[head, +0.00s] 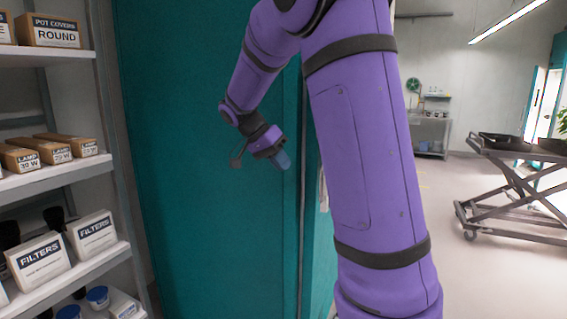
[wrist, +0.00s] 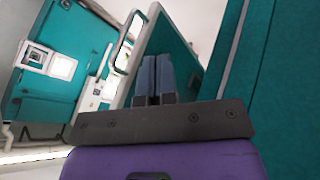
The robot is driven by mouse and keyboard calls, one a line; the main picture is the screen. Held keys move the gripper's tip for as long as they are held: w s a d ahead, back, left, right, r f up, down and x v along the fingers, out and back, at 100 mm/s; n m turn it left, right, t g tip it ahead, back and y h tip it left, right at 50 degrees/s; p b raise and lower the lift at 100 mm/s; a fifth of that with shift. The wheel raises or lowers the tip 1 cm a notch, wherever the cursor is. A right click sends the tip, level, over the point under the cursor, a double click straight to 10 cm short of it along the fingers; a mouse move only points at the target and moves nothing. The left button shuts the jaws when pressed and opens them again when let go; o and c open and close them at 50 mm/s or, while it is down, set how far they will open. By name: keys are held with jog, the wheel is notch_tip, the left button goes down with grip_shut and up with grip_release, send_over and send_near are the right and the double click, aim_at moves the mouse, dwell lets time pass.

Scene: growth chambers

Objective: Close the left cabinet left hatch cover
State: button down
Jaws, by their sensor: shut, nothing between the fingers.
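A tall teal cabinet wall (head: 190,150) fills the middle of the head view, behind my arm. My gripper (head: 283,160) is in front of this wall, with its bluish fingertips together. In the wrist view my gripper (wrist: 153,75) is shut and empty. A teal panel with a pale edge (wrist: 178,40) stands tilted just beyond the fingertips, with a white handle-like bar (wrist: 130,42) at its left; it looks like a hatch cover standing open. I cannot tell whether the fingers touch it. My arm hides much of the cabinet's right side in the head view.
A shelf rack with boxes (head: 45,262) stands close on the left. A dark wheeled cart (head: 515,180) is at the right, with clear floor (head: 445,270) before it. Another teal unit with a white panel (wrist: 45,62) is at the left in the wrist view.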

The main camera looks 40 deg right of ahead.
jog(key=s+d+f, duration=0.4)
jog(key=s+f, duration=0.1)
jog(key=s, duration=0.1)
jog(key=shift+s+f, duration=0.25)
jog(key=shift+f, duration=0.05)
jog(key=shift+d, duration=0.1)
